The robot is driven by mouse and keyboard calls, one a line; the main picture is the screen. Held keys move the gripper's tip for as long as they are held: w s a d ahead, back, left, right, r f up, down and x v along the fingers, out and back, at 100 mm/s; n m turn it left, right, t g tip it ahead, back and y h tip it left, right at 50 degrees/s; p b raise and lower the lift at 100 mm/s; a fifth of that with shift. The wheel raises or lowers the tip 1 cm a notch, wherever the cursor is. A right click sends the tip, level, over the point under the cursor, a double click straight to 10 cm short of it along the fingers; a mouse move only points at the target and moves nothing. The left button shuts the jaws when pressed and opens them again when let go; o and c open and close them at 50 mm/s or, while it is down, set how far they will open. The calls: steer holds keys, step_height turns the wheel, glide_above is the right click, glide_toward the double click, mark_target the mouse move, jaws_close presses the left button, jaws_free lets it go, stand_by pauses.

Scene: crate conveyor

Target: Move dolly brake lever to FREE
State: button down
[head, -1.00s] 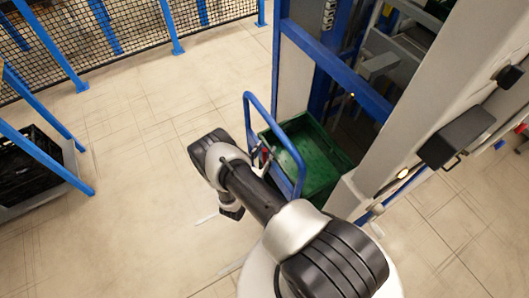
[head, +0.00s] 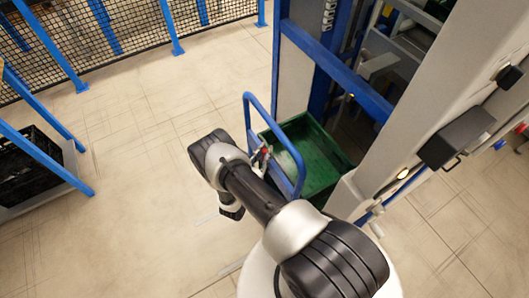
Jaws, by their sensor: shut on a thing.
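The dolly has a blue tubular push handle (head: 247,112) and carries an open green crate (head: 322,160). A small red-tipped part, which looks like the brake lever (head: 266,151), shows beside the handle, just past my forearm. My arm reaches over the floor to the left of the dolly, with the wrist bent down. My gripper (head: 259,161) is mostly hidden by my forearm; a small dark part of it shows at the red-tipped lever, and it is shut on it. The lever's base, its markings and its exact angle cannot be made out.
A blue and grey machine frame (head: 335,60) stands right behind the dolly. A grey column (head: 440,95) with a dark box (head: 455,137) rises at the right. A black crate (head: 28,165) sits in a blue rack at the left. The floor between is clear.

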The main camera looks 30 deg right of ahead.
steer(key=shift+w, duration=0.1)
stand_by(0.3)
steer(key=shift+w+a+f+n+g+y+b, duration=0.1)
steer(key=shift+w+f+n+g+y+b, duration=0.3)
steer(key=shift+w+n+b, duration=0.5)
steer(key=shift+w+f+n+g+y+b, duration=0.3)
steer(key=shift+w+n+g+b, duration=0.3)
steer(key=shift+w, duration=0.65)
steer(key=shift+w+a+f+n+g+y+b, duration=0.1)
steer(key=shift+w+f+n+g+y+b, duration=0.25)
steer(key=shift+w+n+b, duration=0.6)
steer(key=shift+w+d, duration=0.1)
steer(key=c, duration=1.5)
jaws_free()
steer(key=shift+r, duration=0.1)
steer(key=v, duration=1.2)
steer(key=shift+w+r, duration=0.1)
